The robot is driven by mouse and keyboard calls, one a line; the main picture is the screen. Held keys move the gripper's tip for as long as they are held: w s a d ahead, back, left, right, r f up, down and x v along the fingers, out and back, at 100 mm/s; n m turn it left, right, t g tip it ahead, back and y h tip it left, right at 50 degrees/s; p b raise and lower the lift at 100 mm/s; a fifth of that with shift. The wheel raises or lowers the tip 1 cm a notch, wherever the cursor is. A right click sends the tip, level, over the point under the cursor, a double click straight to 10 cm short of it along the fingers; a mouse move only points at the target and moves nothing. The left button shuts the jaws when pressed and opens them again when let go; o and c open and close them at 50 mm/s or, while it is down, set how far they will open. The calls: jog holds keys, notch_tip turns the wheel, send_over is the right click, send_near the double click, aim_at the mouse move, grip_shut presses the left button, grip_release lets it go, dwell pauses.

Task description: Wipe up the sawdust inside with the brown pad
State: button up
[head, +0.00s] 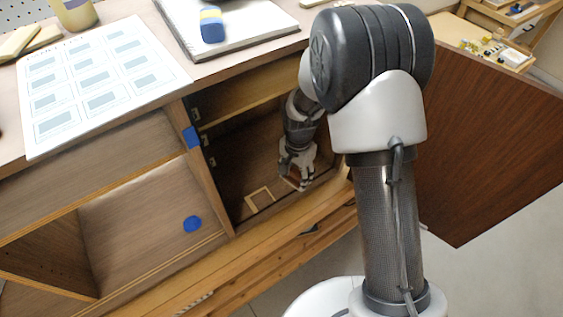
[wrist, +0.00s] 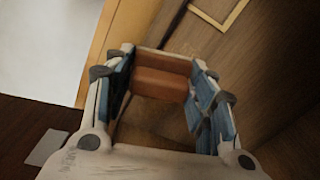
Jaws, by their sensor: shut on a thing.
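My gripper (head: 296,180) reaches into the open cabinet compartment, low and near its floor (head: 238,186). In the wrist view my gripper (wrist: 163,72) has its blue-lined fingers on either side of the brown pad (wrist: 162,82), holding it between the tips. The pad looks like a reddish-brown block; in the head view it is mostly hidden by the gripper. I cannot tell whether it touches the floor. A pale square outline (head: 248,205) lies on the compartment floor left of my gripper; it also shows in the wrist view (wrist: 236,17). I cannot make out any sawdust.
The open brown door (head: 490,140) stands to the right. A wooden divider (head: 208,170) with a blue patch (head: 191,137) bounds the compartment on the left. A printed sheet (head: 100,85) and a blue-and-yellow block (head: 212,25) on a white board (head: 245,38) lie on the bench above.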

aim_at(316, 164)
jog(key=a+m, duration=0.1)
jog(key=w+a+r+m, duration=0.1)
jog(key=a, duration=0.1)
jog(key=a+r+m, duration=0.1)
jog(key=shift+w+a+r+b, duration=0.2)
jog(key=shift+a+b, duration=0.1)
jog(key=shift+w+f+b, duration=0.15)
jog(key=shift+f+b, duration=2)
jog(key=shift+f, duration=0.85)
jog(key=shift+f+b, duration=0.65)
jog(key=shift+f, duration=0.3)
jog(key=shift+d, duration=0.1)
jog(key=shift+w+d+p, duration=0.15)
jog(key=shift+w+d, duration=1.25)
jog(key=shift+d, duration=0.65)
jog(key=shift+w+d+p, duration=0.1)
jog(key=shift+w+d, duration=1.25)
jog(key=shift+d, duration=0.7)
jog(key=shift+w+d+p, duration=0.15)
jog(key=shift+w+d, duration=1.25)
jog(key=shift+d, duration=0.65)
jog(key=shift+s+a+p, duration=0.15)
jog(key=shift+s+a, duration=0.95)
jog(key=shift+a, duration=0.5)
jog(key=shift+s+a+p, duration=0.2)
jog(key=shift+s+a, duration=0.9)
jog(key=shift+a, duration=0.5)
jog(key=shift+s+a+p, duration=0.15)
jog(key=shift+s+a, duration=0.95)
jog(key=shift+a, duration=0.5)
